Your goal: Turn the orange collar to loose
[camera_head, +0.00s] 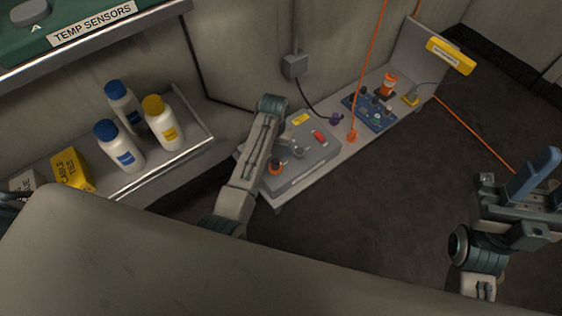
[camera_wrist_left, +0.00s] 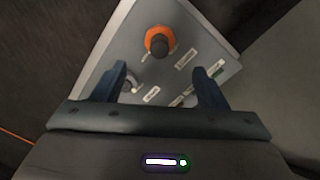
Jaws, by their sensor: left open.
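The orange collar (camera_wrist_left: 158,40) sits around a dark round knob on a grey panel box (camera_wrist_left: 120,45) in the left wrist view. In the head view the orange collar (camera_head: 275,168) is near the left end of the grey box (camera_head: 310,165), beside my left arm. My left gripper (camera_wrist_left: 162,85) is open, with its blue fingers apart and nothing between them. The collar lies beyond the fingertips, clear of both. A small grey dial (camera_wrist_left: 131,84) shows near the left finger. My right gripper (camera_head: 528,178) is at the right of the head view, far from the box; its finger gap is unclear.
A blue board (camera_head: 370,112) with small parts and an orange-topped item stands on the same shelf. An orange cord (camera_head: 370,65) rises from the shelf. Three white bottles (camera_head: 165,125) and a yellow box (camera_head: 72,168) stand on the left shelf. Dark floor (camera_head: 370,220) is clear.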

